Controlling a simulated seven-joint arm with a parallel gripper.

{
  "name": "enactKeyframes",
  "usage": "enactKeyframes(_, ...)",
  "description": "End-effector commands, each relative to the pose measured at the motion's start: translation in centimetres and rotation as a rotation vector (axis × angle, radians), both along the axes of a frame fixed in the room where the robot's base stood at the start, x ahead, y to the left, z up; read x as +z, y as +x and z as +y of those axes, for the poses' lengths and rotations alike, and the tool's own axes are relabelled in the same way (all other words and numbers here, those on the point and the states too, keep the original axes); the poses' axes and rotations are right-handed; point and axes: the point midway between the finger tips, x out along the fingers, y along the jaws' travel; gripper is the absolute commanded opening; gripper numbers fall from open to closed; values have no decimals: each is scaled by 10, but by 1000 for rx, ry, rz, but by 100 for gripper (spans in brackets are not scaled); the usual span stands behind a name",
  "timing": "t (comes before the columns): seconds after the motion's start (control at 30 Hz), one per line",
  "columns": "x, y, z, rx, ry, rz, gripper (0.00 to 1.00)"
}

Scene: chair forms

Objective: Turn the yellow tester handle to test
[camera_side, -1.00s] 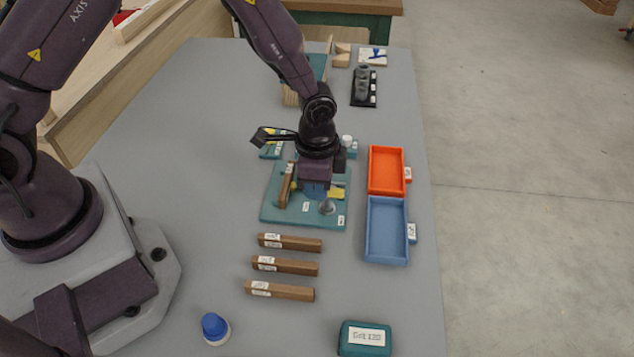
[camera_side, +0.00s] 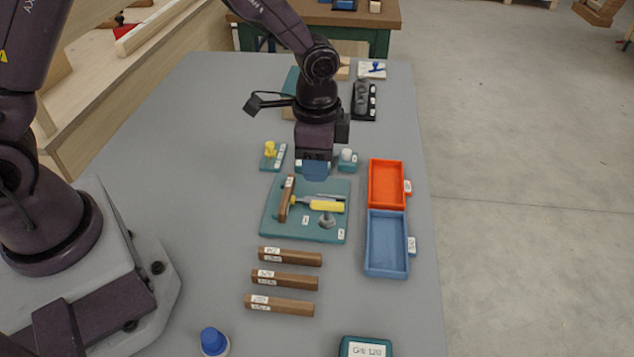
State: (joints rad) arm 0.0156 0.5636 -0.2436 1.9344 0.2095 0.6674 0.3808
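The yellow tester handle (camera_side: 327,206) lies across the teal tester board (camera_side: 272,232), pointing right, with a grey metal arm at its left end. A brown wooden bar (camera_side: 286,199) stands on the board at the handle's left, with a white label on it. A grey knob-like part (camera_side: 327,219) is on the board below the handle. My gripper (camera_side: 314,178) is above and behind the handle, apart from it, near the board's far edge. Its fingers are too small and dark to tell open from shut.
Three labelled wooden bars (camera_side: 285,281) lie in front of the board. An orange tray (camera_side: 372,185) and a blue tray (camera_side: 387,272) are to the right. A yellow knob on a teal base (camera_side: 270,150) and a white knob (camera_side: 347,155) stand behind. A blue-topped item (camera_side: 213,341) stands at front.

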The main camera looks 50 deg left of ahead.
Motion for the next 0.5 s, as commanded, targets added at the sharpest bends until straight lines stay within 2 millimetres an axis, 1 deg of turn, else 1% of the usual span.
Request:
enactKeyframes(0.03,11,1,0,0,0,-6,38)
enactKeyframes(0.1,22,1,0,2,-1,-5,38)
enactKeyframes(0.2,33,1,0,1,-1,-4,38)
enactKeyframes(0.3,38,0,0,0,1,-1,38)
enactKeyframes(0.5,40,0,0,0,0,0,38)
